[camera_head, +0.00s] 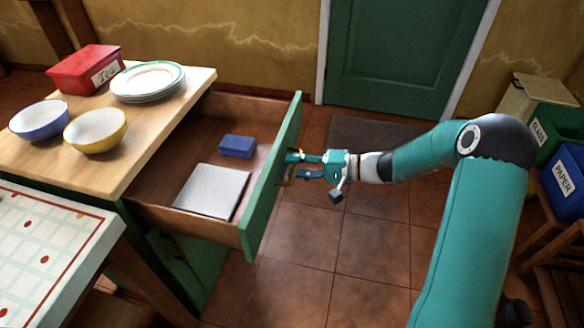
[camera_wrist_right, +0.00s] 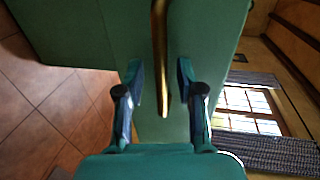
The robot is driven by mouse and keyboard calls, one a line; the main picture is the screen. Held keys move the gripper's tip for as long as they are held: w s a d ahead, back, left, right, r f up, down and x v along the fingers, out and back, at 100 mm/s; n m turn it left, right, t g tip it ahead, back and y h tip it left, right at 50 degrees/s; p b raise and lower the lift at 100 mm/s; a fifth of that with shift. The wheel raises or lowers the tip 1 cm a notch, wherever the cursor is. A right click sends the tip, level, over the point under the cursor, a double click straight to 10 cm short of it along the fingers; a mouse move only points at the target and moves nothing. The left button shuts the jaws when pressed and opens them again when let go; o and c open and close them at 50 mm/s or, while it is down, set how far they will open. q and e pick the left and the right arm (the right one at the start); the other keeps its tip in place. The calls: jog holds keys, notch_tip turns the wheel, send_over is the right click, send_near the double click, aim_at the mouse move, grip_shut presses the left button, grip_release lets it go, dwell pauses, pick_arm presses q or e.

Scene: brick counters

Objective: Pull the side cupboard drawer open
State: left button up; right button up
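The side cupboard drawer (camera_head: 273,185) stands pulled well out of the wooden-topped cupboard (camera_head: 145,150) in the head view, its green front facing right. A brass bar handle (camera_wrist_right: 160,45) is on the drawer front. My right gripper (camera_head: 291,165) is at the handle, on the outer side of the front. In the right wrist view its fingers (camera_wrist_right: 159,85) stand apart on either side of the handle, with a visible gap on each side. The head view shows the handle only partly, behind the fingers. My left gripper is not in view.
In the drawer lie a blue box (camera_head: 237,146) and a pale flat square (camera_head: 211,190). A red tea tin (camera_head: 78,72), plates (camera_head: 148,82), a blue bowl (camera_head: 39,119) and a yellow bowl (camera_head: 95,130) stand on top.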

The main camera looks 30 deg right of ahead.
jog(key=v, duration=1.1)
jog(key=shift+s, duration=0.25)
jog(key=shift+d, duration=0.1)
jog(key=s+a+f+n+g+h, duration=0.25)
jog(key=s+a+f, duration=0.25)
jog(key=a+f, duration=0.45)
jog(key=s+a+f+n+g+h, duration=0.2)
jog(key=s+a+f+g, duration=0.25)
jog(key=a+f, duration=0.5)
jog(key=s+a+f+n+g+h, duration=0.3)
jog(key=s+a+f, duration=0.35)
jog(key=f, duration=0.45)
notch_tip(320, 180, up, 22)
jog(key=p, duration=2.2)
jog(key=shift+w+r+p, duration=0.2)
jog(key=shift+w+p, duration=0.1)
jog(key=shift+w, duration=0.15)
